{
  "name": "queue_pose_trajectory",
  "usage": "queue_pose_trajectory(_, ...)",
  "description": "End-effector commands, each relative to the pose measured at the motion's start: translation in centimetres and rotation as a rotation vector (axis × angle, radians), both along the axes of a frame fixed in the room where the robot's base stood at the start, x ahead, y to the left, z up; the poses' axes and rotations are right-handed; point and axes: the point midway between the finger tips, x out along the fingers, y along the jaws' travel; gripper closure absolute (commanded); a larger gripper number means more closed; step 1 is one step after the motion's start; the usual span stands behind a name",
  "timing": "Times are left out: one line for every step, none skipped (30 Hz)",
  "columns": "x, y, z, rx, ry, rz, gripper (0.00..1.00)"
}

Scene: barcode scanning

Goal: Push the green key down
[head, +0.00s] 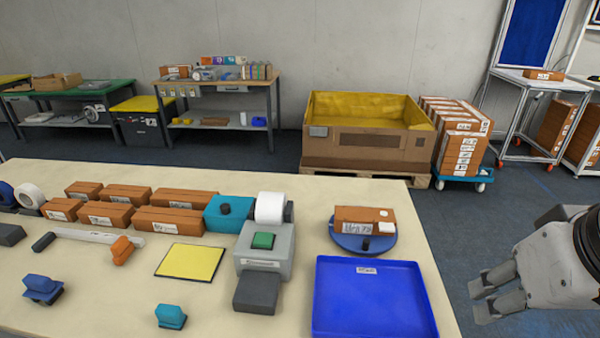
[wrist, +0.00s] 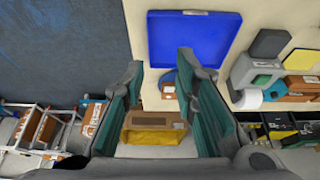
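The green key (head: 263,241) sits on top of a grey device (head: 281,252) on the table, in front of a white roll (head: 270,207). In the wrist view the green key (wrist: 262,79) shows small at the right, on the grey device (wrist: 242,70). My gripper (head: 480,299) is off the table's right side, well to the right of the key, over the floor. In the wrist view my gripper (wrist: 160,75) has its two fingers wide apart with nothing between them.
A blue tray (head: 372,331) and a round blue turntable (head: 347,243) with a brown box (head: 364,218) lie between my gripper and the grey device. A dark block (head: 256,293) stands before the device. A yellow mat (head: 190,262) lies left of it.

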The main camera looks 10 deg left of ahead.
Motion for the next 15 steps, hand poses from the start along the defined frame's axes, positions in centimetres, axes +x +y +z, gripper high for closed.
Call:
queue_pose_trajectory(0.00, 0.00, 0.00, 0.000, 0.000, 0.000, 0.91)
queue_pose_trajectory(0.00, 0.00, 0.00, 0.000, 0.000, 0.000, 0.98)
queue_pose_trajectory(0.00, 0.00, 0.00, 0.000, 0.000, 0.000, 1.00)
queue_pose_trajectory(0.00, 0.00, 0.00, 0.000, 0.000, 0.000, 1.00)
queue_pose_trajectory(0.00, 0.00, 0.00, 0.000, 0.000, 0.000, 1.00)
queue_pose_trajectory(0.00, 0.00, 0.00, 0.000, 0.000, 0.000, 1.00)
queue_pose_trajectory(0.00, 0.00, 0.00, 0.000, 0.000, 0.000, 1.00)
queue_pose_trajectory(0.00, 0.00, 0.00, 0.000, 0.000, 0.000, 1.00)
queue_pose_trajectory(0.00, 0.00, 0.00, 0.000, 0.000, 0.000, 1.00)
queue_pose_trajectory(0.00, 0.00, 0.00, 0.000, 0.000, 0.000, 1.00)
queue_pose_trajectory(0.00, 0.00, 0.00, 0.000, 0.000, 0.000, 1.00)
queue_pose_trajectory(0.00, 0.00, 0.00, 0.000, 0.000, 0.000, 1.00)
queue_pose_trajectory(0.00, 0.00, 0.00, 0.000, 0.000, 0.000, 1.00)
queue_pose_trajectory(0.00, 0.00, 0.00, 0.000, 0.000, 0.000, 1.00)
queue_pose_trajectory(0.00, 0.00, 0.00, 0.000, 0.000, 0.000, 1.00)
